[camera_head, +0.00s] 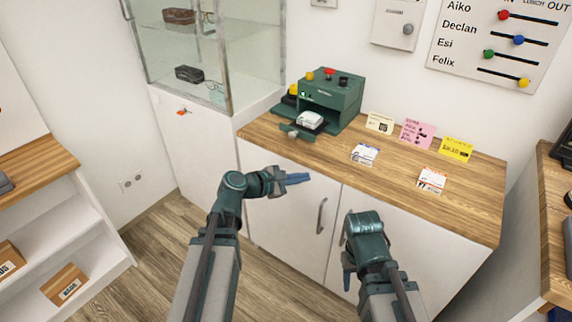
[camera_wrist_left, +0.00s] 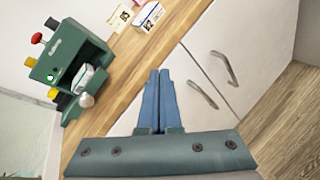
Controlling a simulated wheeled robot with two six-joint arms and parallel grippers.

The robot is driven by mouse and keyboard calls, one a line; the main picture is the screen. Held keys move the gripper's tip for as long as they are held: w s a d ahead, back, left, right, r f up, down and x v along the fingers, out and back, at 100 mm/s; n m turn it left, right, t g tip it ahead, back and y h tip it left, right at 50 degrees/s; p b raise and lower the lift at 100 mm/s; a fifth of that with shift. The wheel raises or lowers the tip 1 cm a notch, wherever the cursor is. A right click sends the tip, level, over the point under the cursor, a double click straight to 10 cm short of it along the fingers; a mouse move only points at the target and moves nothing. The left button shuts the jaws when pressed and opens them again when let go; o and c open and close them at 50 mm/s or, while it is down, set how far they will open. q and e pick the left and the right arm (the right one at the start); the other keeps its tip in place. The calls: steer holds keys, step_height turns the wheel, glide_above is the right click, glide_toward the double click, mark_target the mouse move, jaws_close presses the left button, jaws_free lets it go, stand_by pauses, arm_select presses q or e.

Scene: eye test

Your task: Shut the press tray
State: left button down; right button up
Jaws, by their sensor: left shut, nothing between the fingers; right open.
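The green press (camera_head: 337,95) stands on the wooden counter at the back. Its tray (camera_head: 300,131) sticks out at the front with a knob (camera_head: 293,134), and a white item (camera_head: 310,119) lies on it. The press also shows at the left of the left wrist view (camera_wrist_left: 72,62), with the tray's round knob (camera_wrist_left: 87,100) at its front. My left gripper (camera_head: 308,178) is in front of the counter, apart from the tray; its blue fingers are together and empty in the left wrist view (camera_wrist_left: 160,72). My right gripper (camera_head: 347,283) hangs low before the cabinet, its fingers partly hidden.
Small boxes (camera_head: 365,154) and (camera_head: 432,180) a second box lie on the wooden counter (camera_head: 400,182). Pink (camera_head: 418,133) and yellow cards stand behind them. A glass cabinet (camera_head: 205,60) is left of the press. Cabinet doors with handles (camera_head: 321,216) are below the counter.

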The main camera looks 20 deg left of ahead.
arm_select(q)
steer(key=w+a+n+t+y+b, duration=0.3)
steer(key=a+n+t+b, duration=0.25)
steer(key=a+n, duration=0.7)
steer(key=m, duration=0.1)
glide_toward(291, 137)
steer(key=shift+t, duration=0.35)
steer(key=x, duration=0.7)
steer(key=shift+s+d+f+p, duration=0.1)
steer(key=shift+d+f+p, duration=0.1)
steer(key=shift+p, duration=0.1)
arm_select(e)
step_height(291, 137, down, 7)
steer(key=shift+f, duration=0.1)
arm_select(q)
steer(key=x, duration=0.4)
steer(key=shift+w, duration=0.25)
steer(key=shift+s, duration=0.1)
